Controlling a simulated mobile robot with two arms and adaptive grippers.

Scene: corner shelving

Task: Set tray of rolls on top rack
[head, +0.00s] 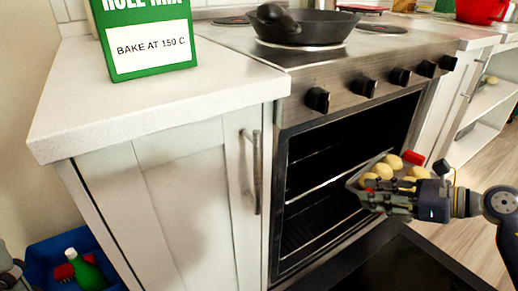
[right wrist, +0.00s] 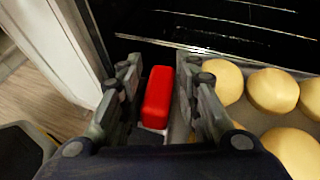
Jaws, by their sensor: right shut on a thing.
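In the head view, the tray (head: 355,175) of pale yellow rolls (head: 392,161) is at the right side of the open oven (head: 325,150), in front of the racks. My right gripper (head: 368,197) is shut on the tray at a red handle (right wrist: 158,97), which shows between the fingers in the right wrist view. Rolls (right wrist: 272,90) lie on the tray to the right there. A bright rack edge (head: 325,184) crosses the oven's middle, and a lower rack (head: 300,232) shows beneath. The gripper hides part of the tray. My left gripper's fingertips are not seen.
The oven door (head: 385,262) is folded down in front. A black pan (head: 305,27) stands on the stove. A green box (head: 145,45) reading "BAKE AT 150 C" stands on the white counter (head: 230,80). A blue crate (head: 45,250) with a green bottle is at lower left.

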